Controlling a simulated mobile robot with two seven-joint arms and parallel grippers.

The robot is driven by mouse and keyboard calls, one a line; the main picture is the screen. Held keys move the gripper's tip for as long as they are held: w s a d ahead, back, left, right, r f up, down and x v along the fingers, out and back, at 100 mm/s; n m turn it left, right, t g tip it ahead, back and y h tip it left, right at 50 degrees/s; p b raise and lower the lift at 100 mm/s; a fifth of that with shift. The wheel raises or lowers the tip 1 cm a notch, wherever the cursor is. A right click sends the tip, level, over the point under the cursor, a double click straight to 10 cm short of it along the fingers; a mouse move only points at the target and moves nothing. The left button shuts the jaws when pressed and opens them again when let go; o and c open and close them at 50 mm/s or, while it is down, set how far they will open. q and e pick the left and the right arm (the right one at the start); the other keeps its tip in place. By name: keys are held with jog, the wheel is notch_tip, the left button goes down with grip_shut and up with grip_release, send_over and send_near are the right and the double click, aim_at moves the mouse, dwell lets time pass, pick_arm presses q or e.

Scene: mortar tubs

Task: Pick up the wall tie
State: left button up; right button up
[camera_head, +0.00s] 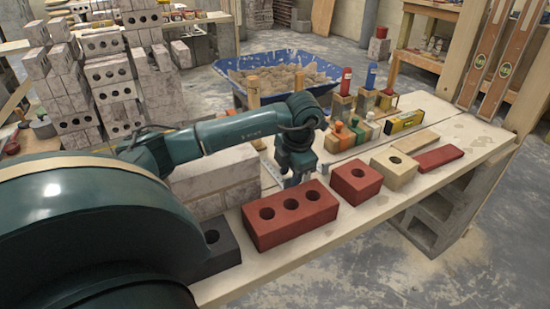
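My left gripper (296,178) points down over the plank bench, just behind the three-hole red brick (290,214) and right of the pale block stack. Its fingertips are small and partly hidden by the brick, so I cannot tell whether they are open or shut. A thin grey metal strip (272,170) shows beside the gripper, between it and the pale blocks; it may be the wall tie, but it is too small to be sure. Contact between them cannot be made out. My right gripper is not in view.
On the bench (348,221) are a dark brick (222,252), a one-hole red brick (356,180), a cream brick (394,168), a flat red tile (440,158) and a yellow level (404,122). Pale blocks (215,183) stand left of the gripper. A blue tub (277,56) lies behind.

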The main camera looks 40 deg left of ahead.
pick_arm(q)
jog(key=shift+f, duration=0.25)
jog(key=shift+c, duration=0.4)
grip_shut()
